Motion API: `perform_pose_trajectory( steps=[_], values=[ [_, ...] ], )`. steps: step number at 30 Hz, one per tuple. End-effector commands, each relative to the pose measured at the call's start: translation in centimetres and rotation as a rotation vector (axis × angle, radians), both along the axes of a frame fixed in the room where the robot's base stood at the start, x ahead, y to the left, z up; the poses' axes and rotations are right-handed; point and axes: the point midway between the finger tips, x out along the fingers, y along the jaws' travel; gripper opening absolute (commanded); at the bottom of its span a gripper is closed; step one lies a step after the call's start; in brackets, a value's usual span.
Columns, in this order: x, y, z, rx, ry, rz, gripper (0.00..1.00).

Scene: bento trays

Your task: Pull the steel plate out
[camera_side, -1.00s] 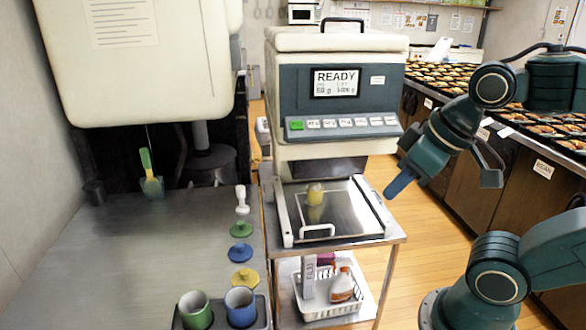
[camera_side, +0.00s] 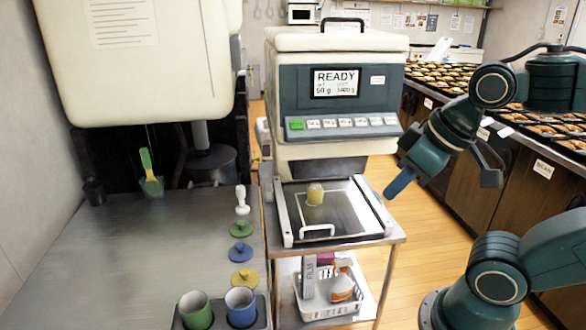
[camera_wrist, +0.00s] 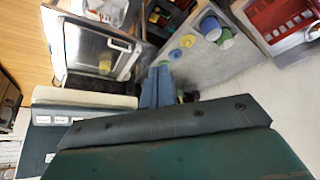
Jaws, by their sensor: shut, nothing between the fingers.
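The steel plate (camera_side: 349,218) lies flat in its frame at the foot of the machine, with a pale loop handle (camera_side: 317,231) at its near edge. A small yellow cylinder-like piece (camera_side: 315,194) stands on the plate. The plate also shows at the upper left of the wrist view (camera_wrist: 88,52). My gripper (camera_side: 388,196) is to the right of the plate, above and apart from it. Its blue fingers are shut and empty, and they also show in the wrist view (camera_wrist: 157,72). Nothing touches the handle.
The machine (camera_side: 335,100) with its READY display stands behind the plate. A white basket (camera_side: 325,306) with bottles sits on the shelf below. On the left table are green and blue cups (camera_side: 240,307) and several coloured lids. Food trays (camera_side: 440,75) lie at the back right.

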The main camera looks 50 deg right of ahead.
Motion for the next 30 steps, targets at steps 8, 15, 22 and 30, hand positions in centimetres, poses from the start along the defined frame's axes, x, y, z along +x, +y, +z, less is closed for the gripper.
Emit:
perform_pose_trajectory(
  steps=[8,15,22,30],
  values=[
    [0.0,0.0,0.0,0.000,0.000,0.000,0.00],
    [0.1,0.0,0.0,-0.001,0.001,0.000,0.22],
    [1.3,-0.4,0.1,-0.024,0.016,0.024,0.33],
    [5.4,-1.9,-0.1,-0.096,0.066,0.106,0.33]
  ],
)
